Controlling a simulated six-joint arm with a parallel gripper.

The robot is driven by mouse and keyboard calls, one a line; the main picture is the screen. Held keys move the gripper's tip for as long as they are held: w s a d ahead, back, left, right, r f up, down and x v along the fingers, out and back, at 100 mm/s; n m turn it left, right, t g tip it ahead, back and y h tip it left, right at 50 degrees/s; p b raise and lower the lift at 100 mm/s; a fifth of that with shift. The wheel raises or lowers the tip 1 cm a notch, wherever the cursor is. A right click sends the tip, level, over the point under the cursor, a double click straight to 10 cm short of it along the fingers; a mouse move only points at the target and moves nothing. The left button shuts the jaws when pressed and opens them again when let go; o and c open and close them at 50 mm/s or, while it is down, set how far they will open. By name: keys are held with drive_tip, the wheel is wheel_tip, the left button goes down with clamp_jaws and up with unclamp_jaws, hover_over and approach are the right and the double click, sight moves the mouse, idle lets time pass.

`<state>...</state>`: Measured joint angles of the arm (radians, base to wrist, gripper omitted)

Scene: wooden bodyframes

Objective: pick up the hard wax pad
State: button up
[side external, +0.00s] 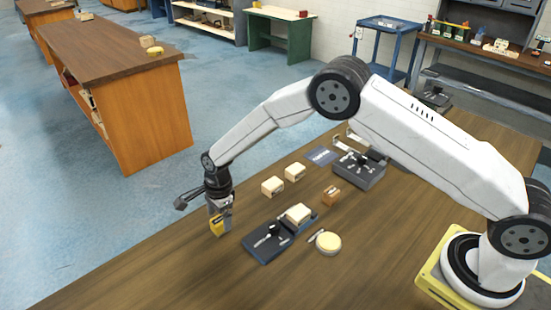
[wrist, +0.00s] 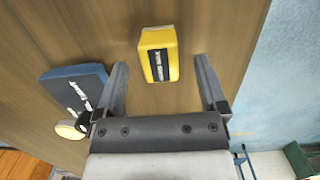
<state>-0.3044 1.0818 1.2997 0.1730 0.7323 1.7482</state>
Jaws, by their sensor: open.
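A yellow block with a black and white label (side external: 217,227) is at the near-left edge of the brown workbench; I take it to be the hard wax pad. In the wrist view the block (wrist: 158,45) lies between and slightly beyond my fingertips, with a gap on each side. My gripper (side external: 219,212) points down over it in the side view, partly overlapping it. In the wrist view my gripper (wrist: 161,65) is open, with nothing held between its fingers.
A dark tray with small tools and a cream block (side external: 265,244) stands to the right of my gripper, with a round cream pad (side external: 328,241) beside it. Two cream blocks (side external: 272,187) lie behind. The bench edge is close on the left.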

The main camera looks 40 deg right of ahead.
drive_tip(key=shift+a+f, duration=0.2)
drive_tip(key=shift+f, duration=1.1)
clamp_jaws()
drive_tip(key=shift+r, duration=0.15)
drive_tip(key=shift+r, duration=1.35)
drive_tip(key=s+d+r, duration=0.4)
drive_tip(key=s+r, duration=0.6)
drive_tip(key=s, duration=0.3)
drive_tip(key=shift+s, duration=0.2)
